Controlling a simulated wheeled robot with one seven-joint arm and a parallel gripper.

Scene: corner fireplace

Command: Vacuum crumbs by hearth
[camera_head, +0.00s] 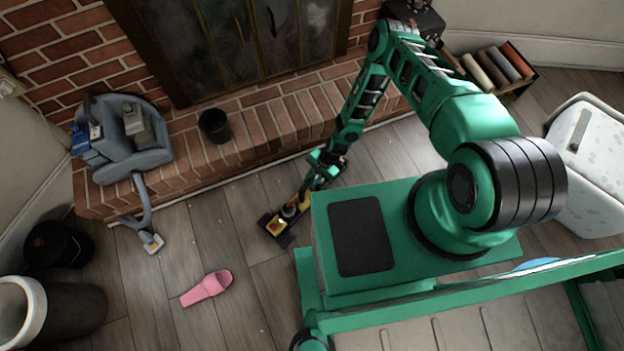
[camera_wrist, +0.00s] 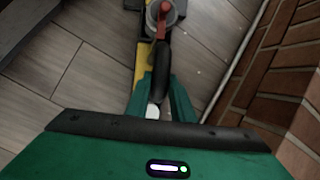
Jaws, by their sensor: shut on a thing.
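My gripper (camera_head: 318,178) reaches down beside the brick hearth (camera_head: 262,125). It is shut on the dark handle of a yellow and black hand vacuum (camera_head: 289,211) with a red part. The vacuum's dark nozzle end points down and left at the plank floor, close to it; contact cannot be told. In the wrist view, my gripper's green fingers (camera_wrist: 160,100) stand on both sides of the handle, with the vacuum's yellow body (camera_wrist: 143,62) beyond. Tiny pale specks, possibly crumbs (camera_wrist: 199,71), lie on the floor between vacuum and hearth.
A pink slipper (camera_head: 207,288) lies on open floor. A grey-blue cleaning machine (camera_head: 148,160) sits on the hearth, its hose nozzle (camera_head: 152,243) on the floor. A black pot (camera_head: 214,125) stands on the hearth. A black bin (camera_head: 55,245) is left; a speckled white container (camera_head: 592,160) is right.

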